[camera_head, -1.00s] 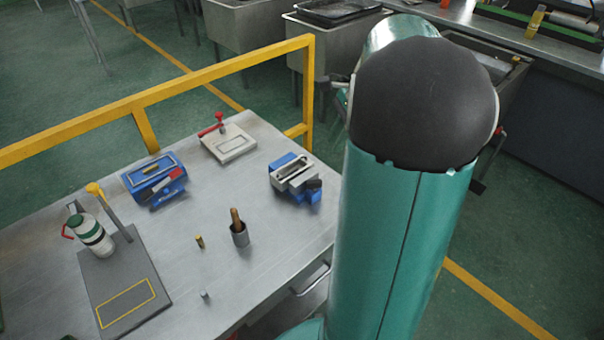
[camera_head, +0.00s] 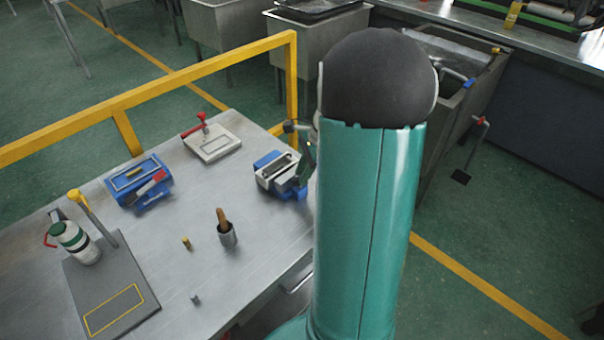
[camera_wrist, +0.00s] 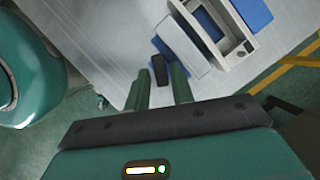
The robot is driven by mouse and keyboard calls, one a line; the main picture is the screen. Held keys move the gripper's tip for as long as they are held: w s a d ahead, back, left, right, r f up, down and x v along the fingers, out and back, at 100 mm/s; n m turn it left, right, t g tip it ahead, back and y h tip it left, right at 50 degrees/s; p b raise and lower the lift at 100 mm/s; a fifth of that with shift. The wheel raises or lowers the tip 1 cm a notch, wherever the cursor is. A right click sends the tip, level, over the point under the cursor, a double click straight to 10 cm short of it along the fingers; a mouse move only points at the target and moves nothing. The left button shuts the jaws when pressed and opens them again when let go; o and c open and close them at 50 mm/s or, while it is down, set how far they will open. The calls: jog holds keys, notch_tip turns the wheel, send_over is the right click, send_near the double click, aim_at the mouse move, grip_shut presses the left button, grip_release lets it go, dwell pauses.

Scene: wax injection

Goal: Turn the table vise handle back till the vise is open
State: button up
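The blue and grey table vise (camera_head: 268,176) stands at the right edge of the metal table. In the wrist view its pale jaw body (camera_wrist: 238,52) fills the top right, with an opening in it. Its short dark handle (camera_wrist: 159,69) points toward me. My gripper (camera_wrist: 161,88) is open, its two green fingers apart. The handle appears just beyond the fingertips, between them in the picture; I cannot tell whether they touch. In the head view a green part of my gripper (camera_head: 306,165) shows beside the vise, and my arm hides the rest and the handle.
The table (camera_head: 185,285) also holds a blue device (camera_head: 127,197) with a red part, a pale plate with a red clamp (camera_head: 212,146), a cup (camera_head: 228,238), and a bottle (camera_head: 72,240) beside a grey board (camera_head: 88,283). A yellow rail (camera_head: 200,72) runs behind.

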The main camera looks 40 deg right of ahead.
jog(key=shift+w+a+f, duration=0.1)
jog(key=shift+a+f, duration=0.1)
jog(key=shift+f, duration=0.3)
jog(key=shift+c, duration=0.2)
grip_shut()
jog(key=shift+w+n+g, duration=0.1)
jog(key=shift+n+g, duration=0.45)
jog(key=shift+n, duration=0.9)
jog(key=shift+w+n+g, duration=0.1)
jog(key=shift+n+g, duration=0.45)
jog(key=shift+n, duration=0.9)
